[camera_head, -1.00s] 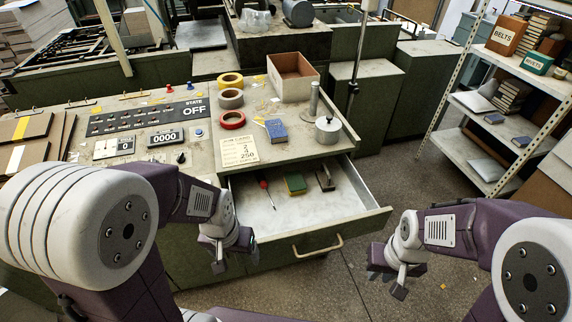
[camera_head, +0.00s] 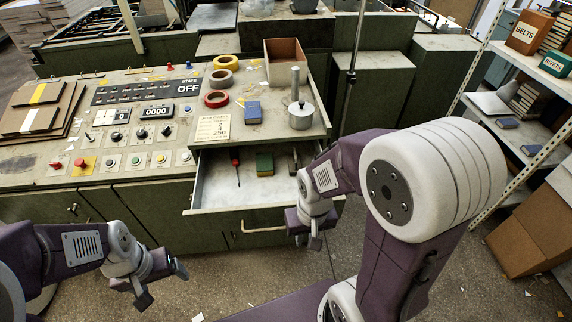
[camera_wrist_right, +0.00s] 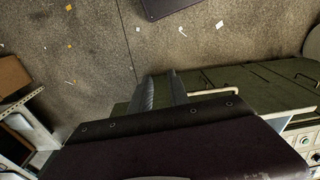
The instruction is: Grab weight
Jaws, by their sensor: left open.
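A silver round weight (camera_head: 301,117) with a small knob on top stands upright on the right end of the console top, in the head view. My right gripper (camera_head: 309,241) is below and in front of it, just beyond the drawer's right front corner, apart from the weight. In the right wrist view its two fingers (camera_wrist_right: 162,92) are apart with nothing between them. My left gripper (camera_head: 162,286) is open and empty at the lower left, over the floor in front of the console. The weight does not show in the wrist view.
The open drawer (camera_head: 213,198) holds a screwdriver, a green-yellow block and a partly hidden tool. A metal post (camera_head: 295,80), cardboard box (camera_head: 285,62), tape rolls (camera_head: 216,98) and blue booklet (camera_head: 253,112) are near the weight. A shelf rack (camera_head: 482,77) stands right.

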